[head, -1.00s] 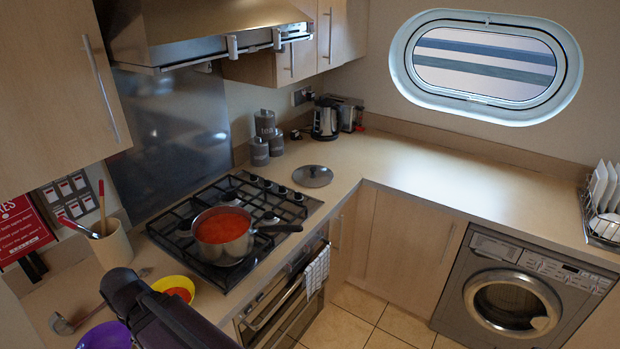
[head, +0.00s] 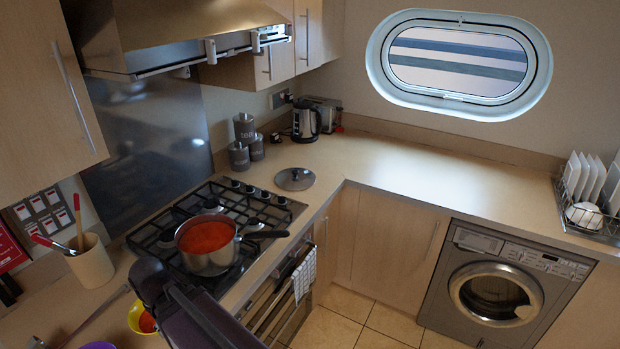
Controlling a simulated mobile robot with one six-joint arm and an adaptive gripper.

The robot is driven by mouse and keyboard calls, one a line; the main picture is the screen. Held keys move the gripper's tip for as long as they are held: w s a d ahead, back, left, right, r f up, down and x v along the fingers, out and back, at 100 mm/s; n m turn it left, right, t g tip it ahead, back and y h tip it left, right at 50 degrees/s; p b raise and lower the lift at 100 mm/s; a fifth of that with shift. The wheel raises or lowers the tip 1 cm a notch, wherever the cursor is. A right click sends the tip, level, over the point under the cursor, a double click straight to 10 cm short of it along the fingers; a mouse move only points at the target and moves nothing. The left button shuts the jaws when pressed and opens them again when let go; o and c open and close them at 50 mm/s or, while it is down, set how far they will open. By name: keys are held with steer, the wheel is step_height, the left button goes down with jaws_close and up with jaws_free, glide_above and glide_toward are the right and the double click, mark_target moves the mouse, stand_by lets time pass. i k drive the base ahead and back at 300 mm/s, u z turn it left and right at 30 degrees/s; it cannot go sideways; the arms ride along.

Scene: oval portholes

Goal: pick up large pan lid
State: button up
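The large pan lid (head: 295,179) is a round, grey metal disc with a small knob. It lies on the worktop just beyond the hob, near the inner corner of the counter. My arm shows at the bottom of the head view, in front of the hob and left of the oven front. Its dark links reach up to just short of the pan, well apart from the lid. I cannot make out my gripper's fingers in this view.
A pan of red sauce (head: 206,240) stands on the gas hob (head: 165,232), its black handle pointing right. Canisters (head: 240,158) and a kettle (head: 306,120) stand behind the lid. A utensil pot (head: 92,262) and yellow bowl (head: 138,318) are left. The right worktop (head: 440,180) is clear.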

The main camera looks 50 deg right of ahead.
mark_target(292, 178)
steer(key=z, duration=1.4)
steer(key=k, duration=0.95)
steer(key=i, duration=0.75)
